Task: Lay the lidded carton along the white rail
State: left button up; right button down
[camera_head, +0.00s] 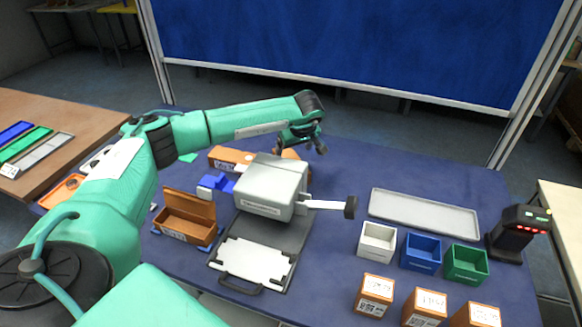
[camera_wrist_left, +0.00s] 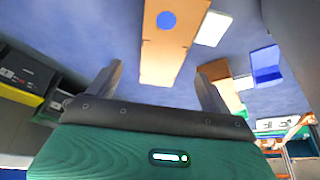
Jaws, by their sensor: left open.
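A brown carton with a white label (camera_head: 230,158) lies behind the grey machine, which hides part of it. A brown patch (camera_head: 291,153) shows under my left gripper; I cannot tell whether it is the same carton. My left gripper (camera_head: 304,148) is open above the table behind the machine. In the left wrist view a long brown carton with a blue dot (camera_wrist_left: 165,62) lies ahead of the open fingers (camera_wrist_left: 165,85), apart from them. An open-lidded brown box (camera_head: 187,217) stands at the left front. I cannot make out a white rail for certain.
The grey machine (camera_head: 268,187) with a white plate (camera_head: 252,262) and a side arm fills the middle. A grey tray (camera_head: 424,212), white, blue and green bins, several brown boxes and a black scanner (camera_head: 517,232) stand at right. The table behind the tray is clear.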

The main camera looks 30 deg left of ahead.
aim_at(292, 157)
pick_arm(q)
jog(key=x, duration=0.2)
jog(key=p+x, duration=0.1)
jog(key=shift+s+f, duration=0.3)
jog(key=shift+f, duration=0.15)
jog(key=shift+w+a+f+p, duration=0.15)
jog(key=shift+f+p, duration=0.15)
jog(key=shift+f, duration=0.25)
jog(key=c, duration=1)
jog(key=shift+r, duration=0.1)
jog(key=shift+c, duration=0.7)
